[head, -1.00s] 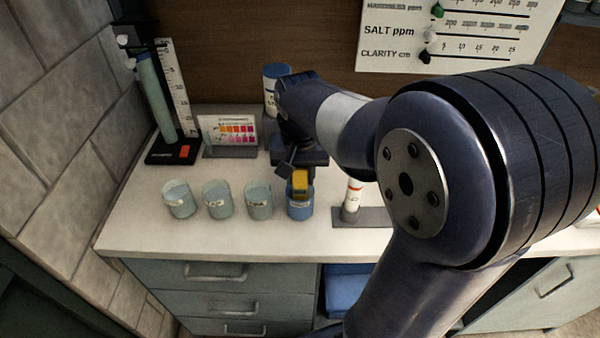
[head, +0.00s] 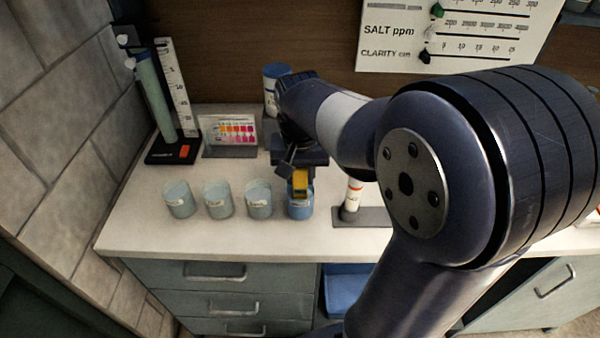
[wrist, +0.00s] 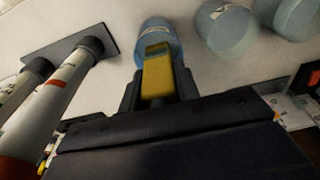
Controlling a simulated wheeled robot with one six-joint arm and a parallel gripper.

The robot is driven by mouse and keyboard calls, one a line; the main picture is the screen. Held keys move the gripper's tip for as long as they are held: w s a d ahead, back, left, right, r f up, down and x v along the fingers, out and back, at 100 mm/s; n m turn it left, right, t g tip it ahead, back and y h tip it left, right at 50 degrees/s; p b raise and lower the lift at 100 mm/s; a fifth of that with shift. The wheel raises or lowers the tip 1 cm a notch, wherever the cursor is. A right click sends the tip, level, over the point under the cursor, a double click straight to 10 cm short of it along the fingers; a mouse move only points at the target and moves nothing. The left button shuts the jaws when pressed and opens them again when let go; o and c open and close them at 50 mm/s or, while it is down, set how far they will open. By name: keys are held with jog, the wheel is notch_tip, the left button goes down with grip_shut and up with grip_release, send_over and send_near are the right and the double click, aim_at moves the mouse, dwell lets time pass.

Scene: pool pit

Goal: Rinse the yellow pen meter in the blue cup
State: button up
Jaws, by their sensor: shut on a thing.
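The yellow pen meter (head: 300,182) is upright at the mouth of the blue cup (head: 300,208), and its lower end is hidden by the cup. My gripper (head: 297,170) is shut on the meter, above the cup. In the wrist view the yellow pen meter (wrist: 157,76) sits between the two dark fingers of my gripper (wrist: 157,92), with the blue cup (wrist: 160,33) directly beyond it. I cannot tell how deep the meter's tip reaches.
Several pale grey-green cups stand in a row left of the blue cup, the nearest being one grey cup (head: 259,200). A white tube with an orange band (head: 352,195) stands close on the right in a grey holder (head: 368,217). The counter's front strip (head: 200,240) is clear.

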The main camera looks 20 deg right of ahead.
jog(key=shift+r, duration=0.1)
jog(key=shift+r+p, duration=4.5)
jog(key=shift+r, duration=0.6)
jog(key=shift+w, duration=0.1)
